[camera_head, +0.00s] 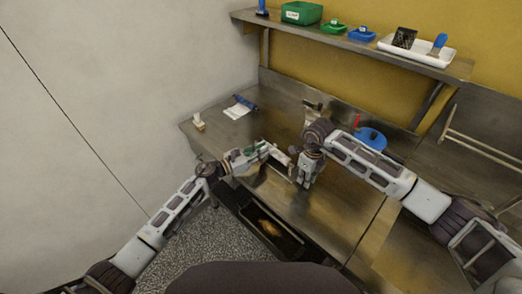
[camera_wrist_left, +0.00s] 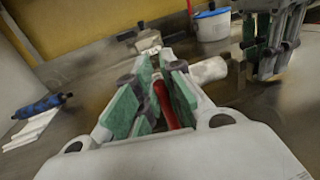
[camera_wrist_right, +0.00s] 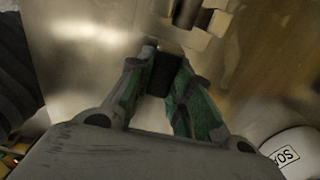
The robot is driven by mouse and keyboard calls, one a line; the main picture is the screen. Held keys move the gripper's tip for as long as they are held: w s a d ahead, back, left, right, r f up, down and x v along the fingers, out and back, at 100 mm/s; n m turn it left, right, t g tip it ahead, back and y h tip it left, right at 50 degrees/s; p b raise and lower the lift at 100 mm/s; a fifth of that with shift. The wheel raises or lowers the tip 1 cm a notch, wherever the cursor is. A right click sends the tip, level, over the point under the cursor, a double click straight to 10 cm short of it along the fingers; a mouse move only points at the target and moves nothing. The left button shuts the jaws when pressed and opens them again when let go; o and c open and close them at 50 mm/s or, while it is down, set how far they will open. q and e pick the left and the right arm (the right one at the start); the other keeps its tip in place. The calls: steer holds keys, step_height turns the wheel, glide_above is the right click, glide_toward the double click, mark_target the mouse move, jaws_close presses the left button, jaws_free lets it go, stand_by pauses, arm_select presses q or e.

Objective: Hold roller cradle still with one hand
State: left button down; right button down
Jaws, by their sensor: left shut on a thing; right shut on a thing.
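My left gripper (camera_head: 266,150) is low over the middle of the steel table. In the left wrist view its green-padded fingers (camera_wrist_left: 158,78) are shut on a red handle (camera_wrist_left: 165,103). A pale rounded piece (camera_wrist_left: 208,70) shows just beyond its right finger. My right gripper (camera_head: 303,178) points down close to the right of the left one. In the right wrist view its fingers (camera_wrist_right: 162,85) are shut on a black piece (camera_wrist_right: 163,74). A metal bracket (camera_wrist_right: 205,18) lies ahead of it. Which held part belongs to the roller cradle I cannot tell; the arms hide much.
A blue-lidded tub (camera_head: 371,138) stands behind my right arm. A blue roll with white cloth (camera_head: 239,108) and a small pale block (camera_head: 198,122) lie at the left of the table. A shelf (camera_head: 360,47) with bins and a white tray runs above. A dark tray (camera_head: 268,226) sits below the front edge.

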arm_select(q)
steer(key=shift+w+a, duration=1.5)
steer(key=shift+a, duration=0.05)
steer(key=c, duration=1.5)
jaws_free()
steer(key=shift+s, duration=0.1)
steer(key=v, duration=1.2)
